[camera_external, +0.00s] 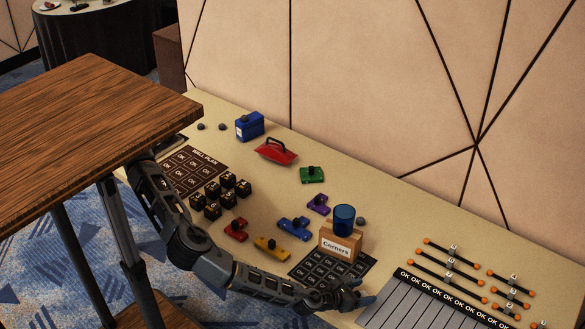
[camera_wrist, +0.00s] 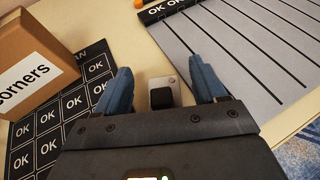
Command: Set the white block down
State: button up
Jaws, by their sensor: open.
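The white block (camera_wrist: 182,84), a small pale plate with a black knob (camera_wrist: 161,98) on top, shows in the wrist view. It appears to rest on the tan table between the black OK mat and the grey striped board. My gripper (camera_wrist: 164,84) is open, with one blue finger on each side of the block and a visible gap to each. In the external view my gripper (camera_external: 352,294) is low over the table at the front, near the mat's right end. I cannot make out the block there; my gripper seems to hide it.
The cardboard "Corners" box (camera_external: 341,243) with a blue cup (camera_external: 344,219) stands behind the OK mat (camera_external: 303,268). The striped board (camera_external: 392,303) lies right of my gripper, with orange-tipped bars (camera_external: 445,275) behind it. Coloured knobbed blocks, including a yellow one (camera_external: 271,250), lie further left.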

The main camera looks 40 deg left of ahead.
aim_at(356, 293)
jog(key=v, duration=0.7)
jog(key=shift+s, duration=0.2)
